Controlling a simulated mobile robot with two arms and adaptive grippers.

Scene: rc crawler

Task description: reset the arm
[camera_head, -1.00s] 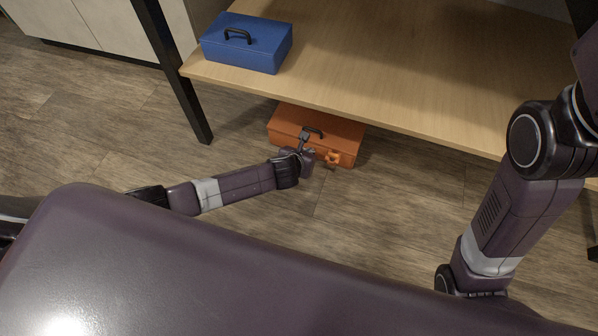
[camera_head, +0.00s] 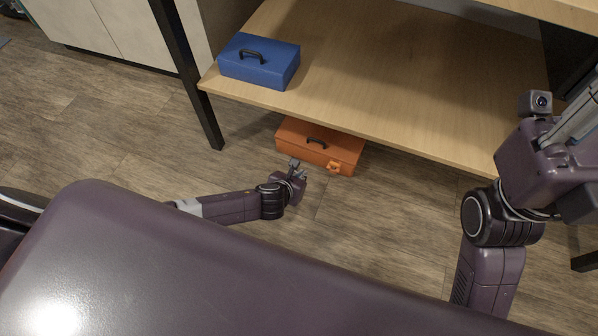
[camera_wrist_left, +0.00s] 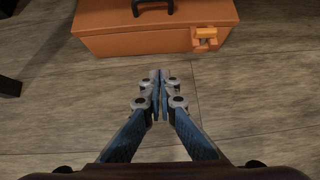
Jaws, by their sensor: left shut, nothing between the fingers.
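My left gripper (camera_head: 297,165) is low over the floor, in front of the orange toolbox (camera_head: 336,148). In the left wrist view its fingers (camera_wrist_left: 160,78) are closed together with nothing between them, and they are apart from the box. The orange toolbox (camera_wrist_left: 130,32) stands on the floor under the shelf edge, with a dark handle and an orange latch on its front. My right arm (camera_head: 510,190) is raised at the right of the head view. Its wrist shows, but its fingertips are not clearly visible.
A blue toolbox (camera_head: 259,62) stands on the left end of the wooden shelf (camera_head: 400,85). A black post (camera_head: 190,80) supports the shelf at the left. A pale cabinet (camera_head: 120,30) stands behind. The floor (camera_head: 400,205) between my arms is clear.

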